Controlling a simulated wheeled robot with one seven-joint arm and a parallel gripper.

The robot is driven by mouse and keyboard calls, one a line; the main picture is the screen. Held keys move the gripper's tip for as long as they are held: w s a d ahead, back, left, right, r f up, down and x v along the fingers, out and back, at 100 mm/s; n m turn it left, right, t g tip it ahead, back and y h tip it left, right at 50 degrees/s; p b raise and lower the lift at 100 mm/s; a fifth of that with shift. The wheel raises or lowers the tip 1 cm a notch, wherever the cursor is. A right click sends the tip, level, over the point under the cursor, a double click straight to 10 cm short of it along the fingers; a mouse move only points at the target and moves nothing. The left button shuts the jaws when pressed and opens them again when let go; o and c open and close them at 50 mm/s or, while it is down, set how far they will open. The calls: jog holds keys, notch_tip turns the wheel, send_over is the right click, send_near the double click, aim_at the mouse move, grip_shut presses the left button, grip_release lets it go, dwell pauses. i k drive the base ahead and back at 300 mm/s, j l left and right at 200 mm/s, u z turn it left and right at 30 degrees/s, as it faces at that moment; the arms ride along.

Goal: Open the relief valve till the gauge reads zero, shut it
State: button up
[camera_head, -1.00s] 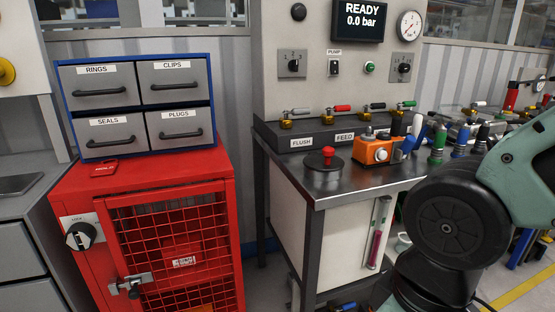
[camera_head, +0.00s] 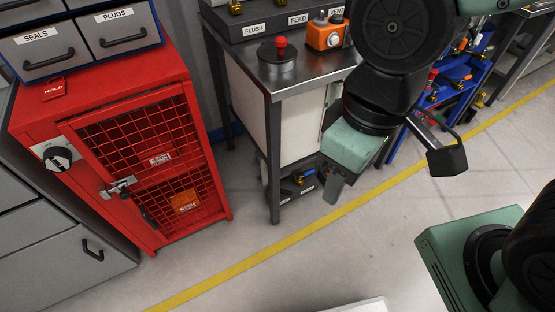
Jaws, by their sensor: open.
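The bench (camera_head: 268,82) stands at the upper centre. Its valve block (camera_head: 225,28) is cut by the top edge, with FLUSH, FEED and partly visible VENT labels; only the lower brass valve bodies (camera_head: 235,6) show. Which one is the relief valve, I cannot tell. The gauge is out of view. My gripper (camera_head: 336,187) hangs low in front of the bench's right side, open and apart from the valves, partly hidden by my wrist.
A red mesh-door cabinet (camera_head: 210,100) stands left of the bench, with a labelled drawer unit (camera_head: 75,62) on top. A yellow floor line (camera_head: 260,257) crosses clear floor in front.

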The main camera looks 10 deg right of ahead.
aim_at(289, 193)
jog(key=j+z, duration=0.3)
jog(key=j, duration=0.5)
jog(key=j+z, duration=0.3)
jog(key=j, duration=0.55)
jog(key=k+j+z, duration=0.1)
jog(key=j+z, duration=0.2)
jog(key=j, duration=0.5)
